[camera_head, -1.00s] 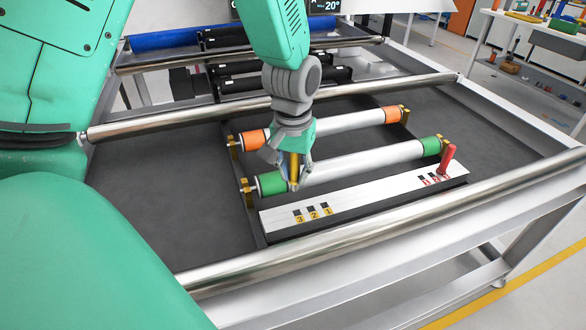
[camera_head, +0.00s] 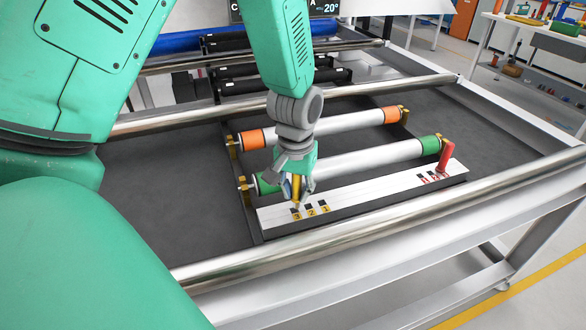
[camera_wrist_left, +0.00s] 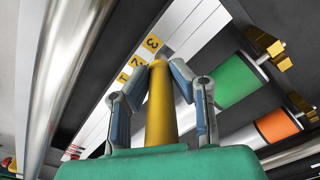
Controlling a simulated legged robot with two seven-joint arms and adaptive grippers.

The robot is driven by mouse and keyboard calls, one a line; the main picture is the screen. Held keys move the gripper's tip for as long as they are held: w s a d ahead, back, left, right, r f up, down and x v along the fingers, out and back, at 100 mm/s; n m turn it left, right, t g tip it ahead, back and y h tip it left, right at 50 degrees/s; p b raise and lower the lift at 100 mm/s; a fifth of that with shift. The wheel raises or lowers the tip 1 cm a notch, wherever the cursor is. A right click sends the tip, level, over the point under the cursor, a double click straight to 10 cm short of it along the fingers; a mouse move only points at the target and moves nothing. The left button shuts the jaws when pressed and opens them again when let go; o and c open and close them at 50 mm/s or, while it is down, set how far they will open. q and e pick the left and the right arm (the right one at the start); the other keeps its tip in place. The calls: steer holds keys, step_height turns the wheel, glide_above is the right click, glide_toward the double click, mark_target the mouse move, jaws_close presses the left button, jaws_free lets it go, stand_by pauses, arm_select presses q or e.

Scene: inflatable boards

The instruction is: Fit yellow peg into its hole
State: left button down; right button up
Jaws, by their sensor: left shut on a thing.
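My left gripper (camera_head: 297,190) is shut on the yellow peg (camera_head: 296,188), which points down over the left end of the white board (camera_head: 365,190). The peg also shows between the fingers in the left wrist view (camera_wrist_left: 160,105). Its lower tip is close to the dark square holes with yellow labels 3, 2 and 1 (camera_head: 310,213); I cannot tell whether it touches the board. A red peg (camera_head: 446,156) stands upright at the board's right end, by red labels. My right gripper is not in view.
Behind the board lie a roller with green ends (camera_head: 360,160) and a roller with orange ends (camera_head: 330,128) on brass brackets. A metal rail (camera_head: 390,228) runs along the front. Dark tabletop (camera_head: 180,190) is clear on the left.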

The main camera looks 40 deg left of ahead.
arm_select(q)
steer(key=shift+d, duration=0.25)
steer(key=shift+a+f, duration=0.15)
steer(key=shift+a, duration=0.35)
steer(key=shift+a+f, duration=0.2)
steer(key=shift+a, duration=0.4)
steer(key=shift+d+r+p, duration=0.2)
steer(key=shift+d, duration=0.5)
steer(key=shift+d+r+p, duration=0.15)
steer(key=shift+d, duration=0.5)
steer(key=shift+a+f, duration=0.3)
steer(key=shift+a, duration=0.35)
steer(key=shift+d+r, duration=0.15)
steer(key=shift+d, duration=0.25)
steer(key=shift+d+r+p, duration=0.1)
steer(key=shift+p, duration=0.2)
steer(key=shift+a, duration=0.25)
steer(key=shift+a+f, duration=0.2)
steer(key=shift+a, duration=0.2)
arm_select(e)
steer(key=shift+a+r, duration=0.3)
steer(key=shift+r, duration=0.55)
arm_select(q)
steer(key=shift+d, duration=0.1)
steer(key=shift+d+r+p, duration=0.15)
steer(key=shift+d+p, duration=0.15)
steer(key=shift+p, duration=0.05)
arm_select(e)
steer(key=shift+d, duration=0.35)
